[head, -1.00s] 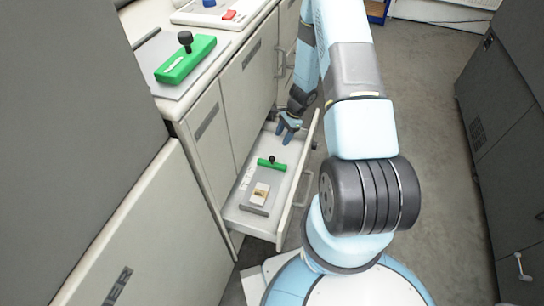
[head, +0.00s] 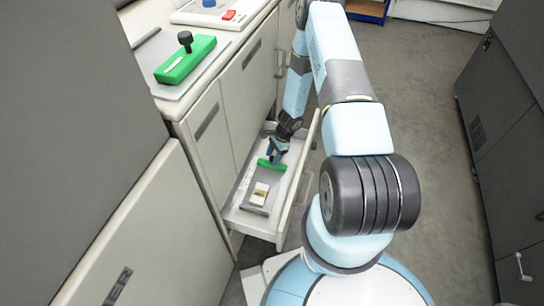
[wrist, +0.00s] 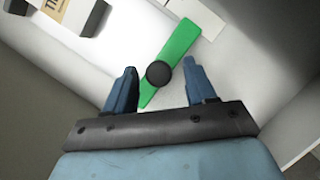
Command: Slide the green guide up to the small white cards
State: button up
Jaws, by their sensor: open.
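The green guide (head: 272,166) is a narrow bar in the open drawer, lying across a grey bed. The wrist view shows it (wrist: 182,42) with a round black knob (wrist: 158,74) on top. My gripper (head: 277,152) is open and points down over the guide. In the wrist view my fingers (wrist: 160,66) are on either side of the knob, apart from it. A small white stack with a tan top (head: 260,192) lies on the bed, nearer the drawer front than the guide, with a gap between. It shows partly in the wrist view (wrist: 55,8).
The open drawer (head: 288,203) has low walls around the bed. A larger green guide (head: 187,60) with a black knob sits on the counter. A white tray (head: 235,12) with a blue knob and red piece is behind it.

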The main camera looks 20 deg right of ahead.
jog(key=shift+c, duration=0.2)
grip_shut()
dwell(0.4)
jog(key=shift+w, duration=0.1)
